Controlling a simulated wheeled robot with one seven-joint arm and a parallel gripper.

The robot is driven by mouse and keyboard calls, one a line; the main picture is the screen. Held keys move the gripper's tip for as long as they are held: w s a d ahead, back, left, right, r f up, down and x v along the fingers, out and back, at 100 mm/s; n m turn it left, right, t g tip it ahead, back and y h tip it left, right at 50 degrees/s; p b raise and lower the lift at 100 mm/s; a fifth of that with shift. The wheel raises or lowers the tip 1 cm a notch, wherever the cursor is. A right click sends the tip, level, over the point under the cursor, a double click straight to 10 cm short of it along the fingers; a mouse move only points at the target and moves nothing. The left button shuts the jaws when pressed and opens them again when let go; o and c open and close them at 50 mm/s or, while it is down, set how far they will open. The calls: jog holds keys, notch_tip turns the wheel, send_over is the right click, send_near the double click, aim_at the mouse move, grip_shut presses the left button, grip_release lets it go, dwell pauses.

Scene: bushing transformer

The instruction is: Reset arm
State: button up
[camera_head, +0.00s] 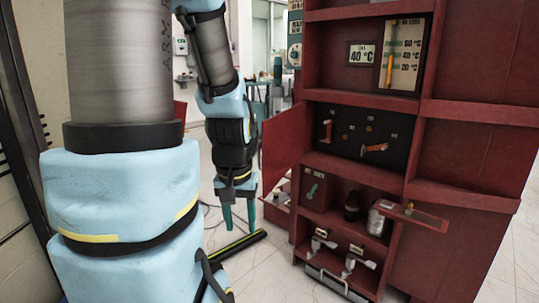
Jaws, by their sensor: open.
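My arm hangs down left of the red cabinet (473,155). My gripper (238,222) points downward above the floor, with its two teal fingers apart and nothing seen between them. It is to the left of the cabinet and touches nothing that I can see. My own light blue arm links fill the left side of the view and hide what is behind them.
The cabinet has an open red door (283,150) on its left, close to my arm. A hinged flap (420,216) sticks out at the lower right. A black bar (236,246) with a green stripe lies on the floor below my gripper. Pale tiled floor (275,268) shows in front.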

notch_tip(320, 180, up, 16)
jog(key=p, duration=1.6)
jog(key=shift+s+a+r, duration=0.15)
jog(key=shift+s, duration=0.05)
jog(key=shift+c, duration=0.3)
dwell(0.8)
